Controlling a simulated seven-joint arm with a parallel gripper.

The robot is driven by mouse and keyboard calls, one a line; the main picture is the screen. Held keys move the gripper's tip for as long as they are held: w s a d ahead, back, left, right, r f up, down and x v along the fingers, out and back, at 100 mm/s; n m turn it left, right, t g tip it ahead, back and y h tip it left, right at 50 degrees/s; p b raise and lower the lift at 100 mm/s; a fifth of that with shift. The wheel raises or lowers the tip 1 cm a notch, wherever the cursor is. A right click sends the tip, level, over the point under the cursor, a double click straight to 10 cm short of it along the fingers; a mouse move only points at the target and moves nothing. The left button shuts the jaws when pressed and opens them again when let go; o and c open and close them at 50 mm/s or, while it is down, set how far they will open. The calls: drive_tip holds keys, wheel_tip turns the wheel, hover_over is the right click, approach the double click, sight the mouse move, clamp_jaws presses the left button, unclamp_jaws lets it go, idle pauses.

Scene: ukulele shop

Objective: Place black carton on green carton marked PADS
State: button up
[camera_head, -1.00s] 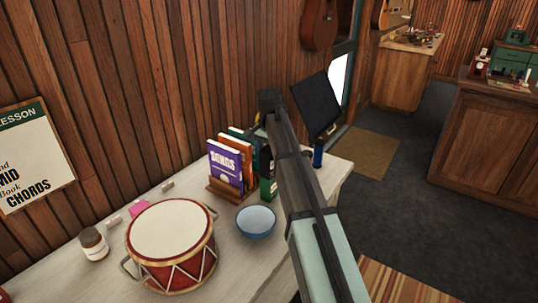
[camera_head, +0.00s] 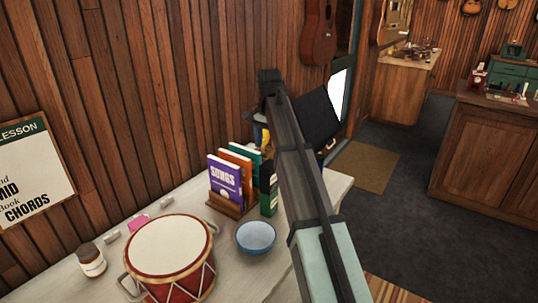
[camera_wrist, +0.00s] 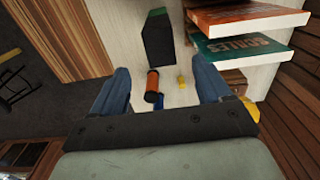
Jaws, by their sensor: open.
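A dark, upright box shape stands beside the books in the head view. Its upper part is black (camera_head: 268,174) and its lower part is green (camera_head: 268,204). I cannot tell for sure where one carton ends and the other starts, and no PADS lettering is readable. In the wrist view it shows as a black block (camera_wrist: 157,42) with a green edge (camera_wrist: 157,12) at its far end. My gripper (camera_wrist: 162,78) is open, with its blue fingers wide apart. The black block lies beyond the fingertips, with no finger seen touching it. In the head view my arm hides much of the area behind.
Upright books (camera_head: 225,180) stand in a wooden holder left of the cartons. A blue bowl (camera_head: 255,237) and a red drum (camera_head: 170,258) are nearer on the pale table. An orange cylinder (camera_wrist: 152,86) shows between my fingers. A dark screen (camera_head: 316,116) stands behind my arm.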

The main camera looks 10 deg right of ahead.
drive_tip(key=shift+r, duration=0.85)
